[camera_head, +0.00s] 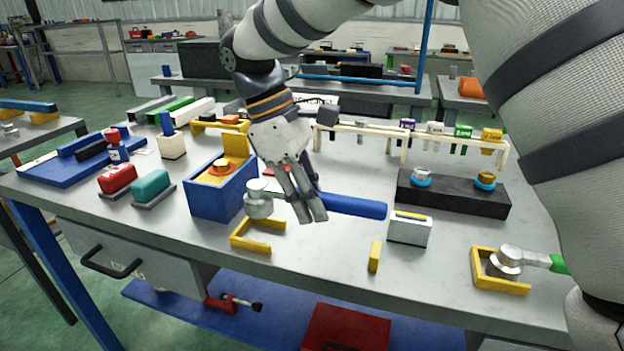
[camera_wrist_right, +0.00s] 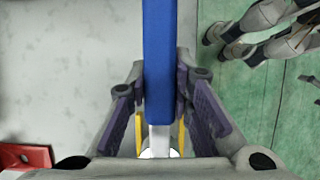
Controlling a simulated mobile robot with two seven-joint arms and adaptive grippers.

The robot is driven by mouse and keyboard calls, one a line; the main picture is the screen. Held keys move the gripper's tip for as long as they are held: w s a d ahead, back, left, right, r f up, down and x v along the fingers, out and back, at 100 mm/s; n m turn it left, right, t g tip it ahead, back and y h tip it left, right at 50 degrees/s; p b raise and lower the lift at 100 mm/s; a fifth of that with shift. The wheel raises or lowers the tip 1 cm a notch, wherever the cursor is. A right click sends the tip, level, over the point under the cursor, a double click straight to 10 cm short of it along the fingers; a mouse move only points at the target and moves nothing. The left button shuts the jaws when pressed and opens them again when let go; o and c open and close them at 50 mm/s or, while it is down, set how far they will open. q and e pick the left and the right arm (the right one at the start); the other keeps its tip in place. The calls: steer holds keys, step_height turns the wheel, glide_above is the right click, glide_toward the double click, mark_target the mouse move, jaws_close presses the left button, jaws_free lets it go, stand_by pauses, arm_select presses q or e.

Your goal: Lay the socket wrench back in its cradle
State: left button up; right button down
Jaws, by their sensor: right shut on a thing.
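My right gripper (camera_head: 308,203) is shut on the blue handle of a socket wrench (camera_head: 352,205) and holds it roughly level above the bench. The wrench's grey head (camera_head: 258,204) points left, above a yellow U-shaped bracket (camera_head: 236,243) of the cradle. A small upright yellow block (camera_head: 375,256) stands to the right, below the handle. In the right wrist view the blue handle (camera_wrist_right: 160,60) runs between the fingers (camera_wrist_right: 163,108), with yellow partly visible behind them. My left gripper is not recognisable in either view.
Another yellow bracket (camera_head: 476,270) at right holds a green-handled wrench head (camera_head: 508,257). A white-grey block (camera_head: 410,228) stands close right of the handle. A blue box (camera_head: 212,200) is left, a black block (camera_head: 452,196) right, and a cream rack (camera_head: 380,131) behind.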

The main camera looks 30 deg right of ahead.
steer(key=shift+f, duration=2.75)
steer(key=c, duration=1.3)
jaws_free()
steer(key=shift+c, duration=0.2)
steer(key=o, duration=0.5)
steer(key=shift+r, duration=4)
